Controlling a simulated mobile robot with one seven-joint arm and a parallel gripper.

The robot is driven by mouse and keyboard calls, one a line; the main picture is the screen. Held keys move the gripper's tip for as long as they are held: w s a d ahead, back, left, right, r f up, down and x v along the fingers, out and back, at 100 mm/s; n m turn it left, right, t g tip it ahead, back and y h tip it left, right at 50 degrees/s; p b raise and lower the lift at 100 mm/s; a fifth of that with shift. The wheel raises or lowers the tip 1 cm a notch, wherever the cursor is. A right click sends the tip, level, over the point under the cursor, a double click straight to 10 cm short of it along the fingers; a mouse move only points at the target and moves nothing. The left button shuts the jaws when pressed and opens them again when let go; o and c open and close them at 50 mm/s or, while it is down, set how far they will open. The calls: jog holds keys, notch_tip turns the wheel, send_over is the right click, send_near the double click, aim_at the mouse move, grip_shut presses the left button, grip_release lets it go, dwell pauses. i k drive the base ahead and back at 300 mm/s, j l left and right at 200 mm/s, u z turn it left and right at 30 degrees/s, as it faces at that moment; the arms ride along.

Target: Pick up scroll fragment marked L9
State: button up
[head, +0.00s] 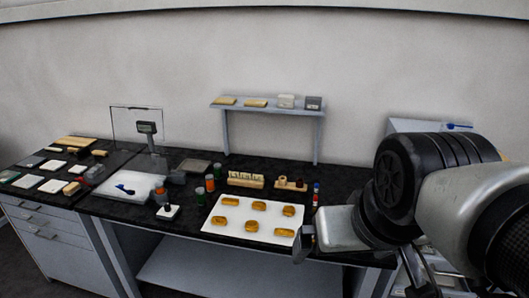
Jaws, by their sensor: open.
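Several golden-brown fragments lie apart in two rows on a white tray (217,228) on the dark bench top. The back row has a left fragment (231,201), a middle one (259,206) and a right one (289,211). The front row has a left fragment (219,220), a middle one (251,226) and a right one (284,232). No marks are legible, so I cannot tell which is L9. My gripper (302,243) is open at the tray's right edge, close to the front right fragment; its fingers are small and partly hidden here.
Behind the tray stand a rack of pale pieces (245,180), a wooden block (291,185) and green jars (210,183). A scale display (147,128) and white board (124,187) are left. A raised shelf (262,108) stands at the back.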

aim_at(289, 210)
jog(key=i+j+u, duration=0.25)
jog(key=i, duration=0.25)
jog(key=i+j+u, duration=0.3)
jog(key=i, duration=0.2)
jog(key=l, duration=0.1)
